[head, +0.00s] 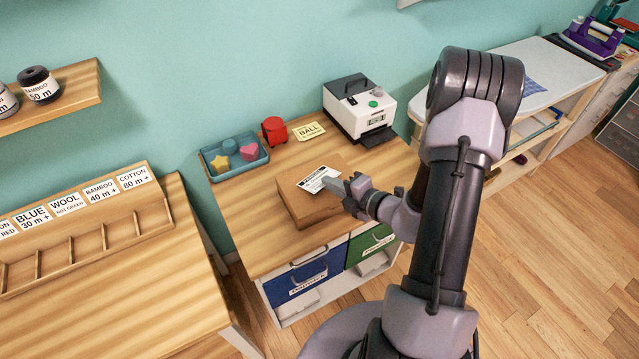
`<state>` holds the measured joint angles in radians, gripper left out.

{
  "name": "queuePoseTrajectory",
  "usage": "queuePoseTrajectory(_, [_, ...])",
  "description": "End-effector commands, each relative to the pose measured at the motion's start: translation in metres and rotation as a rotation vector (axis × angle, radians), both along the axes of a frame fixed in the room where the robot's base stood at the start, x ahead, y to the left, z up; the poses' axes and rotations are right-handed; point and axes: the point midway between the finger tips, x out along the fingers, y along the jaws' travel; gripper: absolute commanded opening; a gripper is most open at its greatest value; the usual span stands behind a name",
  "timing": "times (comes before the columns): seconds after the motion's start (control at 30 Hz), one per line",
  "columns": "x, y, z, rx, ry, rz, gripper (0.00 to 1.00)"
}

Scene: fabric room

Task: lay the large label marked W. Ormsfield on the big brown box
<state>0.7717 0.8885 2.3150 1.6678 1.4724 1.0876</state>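The big brown box (297,207) lies flat on the wooden table in the middle of the head view. A white label (315,180) with dark print is at the top of the box, by my gripper's tips; the print is too small to read. My gripper (338,184) reaches in from the right, over the box's right part. Its fingertips meet the label's right end. I cannot tell whether the fingers are closed on the label, or whether the label touches the box all over. The arm hides the box's right corner.
A blue tray (206,165) with small shapes, a red object (274,130), a yellow card (308,131) and a white label printer (352,122) stand behind the box. Blue (294,283) and green (366,247) bins sit below. Bare tabletop lies left of the box.

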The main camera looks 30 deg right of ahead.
Motion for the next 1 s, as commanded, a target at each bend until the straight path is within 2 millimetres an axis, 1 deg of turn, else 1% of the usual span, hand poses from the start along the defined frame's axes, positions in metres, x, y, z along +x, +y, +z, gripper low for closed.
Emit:
queuePoseTrajectory(0.33, [-0.002,-0.001,0.001,0.001,0.000,-0.001,0.13])
queuePoseTrajectory(0.37, [-0.005,-0.002,0.003,0.001,0.000,-0.003,0.13])
queuePoseTrajectory(0.7, [-0.056,-0.018,0.025,0.001,0.000,-0.005,0.13])
queuePoseTrajectory(0.8, [-0.067,-0.021,0.029,0.001,0.000,-0.003,0.13])
queuePoseTrajectory(0.9, [-0.072,-0.022,0.029,0.001,0.000,-0.003,0.13])
queuePoseTrajectory(1.0, [-0.072,-0.022,0.028,0.001,0.000,0.000,0.13])
